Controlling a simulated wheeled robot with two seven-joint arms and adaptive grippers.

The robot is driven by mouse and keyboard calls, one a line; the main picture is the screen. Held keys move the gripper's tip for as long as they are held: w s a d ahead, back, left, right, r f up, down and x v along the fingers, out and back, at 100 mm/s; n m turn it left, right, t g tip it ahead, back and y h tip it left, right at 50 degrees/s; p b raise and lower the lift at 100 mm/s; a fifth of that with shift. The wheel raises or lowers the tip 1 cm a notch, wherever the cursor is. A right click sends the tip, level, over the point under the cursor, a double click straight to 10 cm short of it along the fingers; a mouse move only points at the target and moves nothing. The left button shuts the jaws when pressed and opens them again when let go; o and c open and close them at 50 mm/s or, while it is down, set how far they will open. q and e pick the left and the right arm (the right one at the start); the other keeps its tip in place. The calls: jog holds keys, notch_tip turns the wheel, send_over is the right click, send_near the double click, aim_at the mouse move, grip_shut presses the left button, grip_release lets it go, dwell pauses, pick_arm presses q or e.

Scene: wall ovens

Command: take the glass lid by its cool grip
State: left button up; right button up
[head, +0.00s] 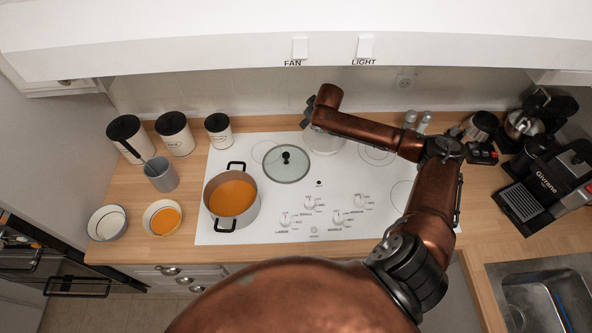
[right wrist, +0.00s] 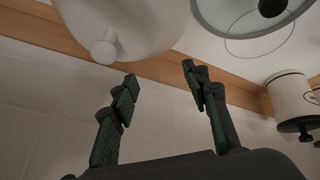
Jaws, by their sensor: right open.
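The round glass lid (head: 270,172) with a dark rim and a black knob grip (head: 286,157) lies flat on the white cooktop. Part of the glass lid (right wrist: 233,22) and its black knob (right wrist: 271,7) also show at the top right of the right wrist view. My right gripper (head: 309,112) is behind and to the right of the lid, near the wall. In the right wrist view my right gripper (right wrist: 158,72) has its fingers spread with nothing between them. My left gripper is not in view.
A pale round vessel (head: 324,143) stands right of the lid, partly under my right arm; a white knob (right wrist: 104,47) shows on it. A pot of orange soup (head: 232,198) stands front left of the lid. White canisters (head: 175,135) line the back left.

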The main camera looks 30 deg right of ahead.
aim_at(287, 154)
jog(key=s+a+f+y, duration=0.1)
jog(key=s+a, duration=0.1)
jog(key=a, duration=0.2)
jog(key=s+a+f+n+g+y+b, duration=0.1)
jog(key=s+a, duration=0.1)
jog(key=a, duration=0.2)
jog(key=s+a+f, duration=0.1)
jog(key=s+a, duration=0.1)
jog(key=a, duration=0.2)
jog(key=shift+a+f+n+g+y, duration=0.3)
jog(key=shift+a+f+g+y, duration=0.1)
jog(key=x, duration=0.6)
jog(key=shift+w+a+f, duration=0.1)
jog(key=shift+w+f, duration=0.05)
jog(key=shift+w, duration=0.3)
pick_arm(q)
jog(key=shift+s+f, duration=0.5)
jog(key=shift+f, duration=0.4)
pick_arm(e)
jog(key=shift+c, duration=0.4)
grip_shut()
